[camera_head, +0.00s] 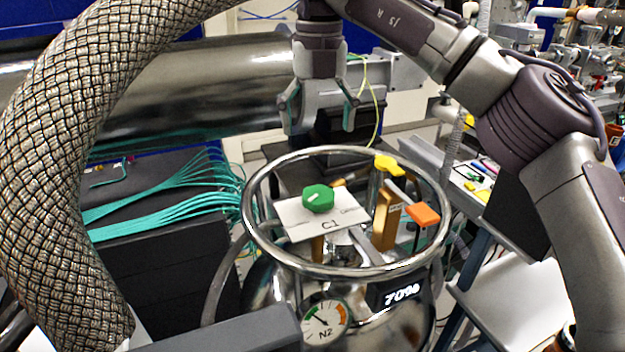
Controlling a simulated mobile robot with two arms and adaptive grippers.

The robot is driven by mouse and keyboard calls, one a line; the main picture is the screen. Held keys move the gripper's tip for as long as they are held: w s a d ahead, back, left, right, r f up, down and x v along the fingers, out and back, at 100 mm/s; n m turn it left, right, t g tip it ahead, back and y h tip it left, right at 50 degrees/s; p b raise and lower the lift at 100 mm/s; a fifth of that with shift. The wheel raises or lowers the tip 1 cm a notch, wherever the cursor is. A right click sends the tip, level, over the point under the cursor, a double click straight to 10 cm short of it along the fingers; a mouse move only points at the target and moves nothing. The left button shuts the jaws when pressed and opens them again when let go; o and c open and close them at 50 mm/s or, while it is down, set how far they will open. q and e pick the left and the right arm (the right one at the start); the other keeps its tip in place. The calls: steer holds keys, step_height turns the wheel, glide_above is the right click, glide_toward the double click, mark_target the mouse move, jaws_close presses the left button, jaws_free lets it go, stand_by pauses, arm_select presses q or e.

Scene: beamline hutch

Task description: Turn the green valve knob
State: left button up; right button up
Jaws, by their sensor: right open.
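The green valve knob (318,198) sits on top of a white card marked C1 (324,219), inside the round metal rail (262,242) of a shiny tank. My right gripper (320,118) hangs above and behind the knob, pointing down. Its fingers are spread with nothing between them, and it is clear of the knob. The knob is fully visible. My left gripper is not in view.
A yellow knob (389,165) and an orange knob (423,215) stand inside the rail to the right. A gauge (324,321) marked N2 is on the tank's front. A thick braided hose (60,150) fills the left side. Teal cables (170,212) run beside the tank.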

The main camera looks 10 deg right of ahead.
glide_above(318, 192)
step_height(318, 192, down, 6)
steer(key=shift+s+d+r, duration=0.1)
steer(key=shift+s+r, duration=0.05)
steer(key=shift+r, duration=0.1)
step_height(318, 192, down, 6)
steer(key=shift+f+p, duration=0.1)
steer(key=shift+p, duration=0.5)
steer(key=shift+f, duration=0.25)
steer(key=shift+w+f, duration=0.2)
steer(key=shift+w, duration=0.05)
steer(key=shift+c, duration=0.6)
steer(key=shift+r, duration=0.1)
steer(key=c, duration=1)
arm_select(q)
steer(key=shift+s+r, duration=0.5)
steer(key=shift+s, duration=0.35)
arm_select(e)
steer(key=shift+c, duration=0.2)
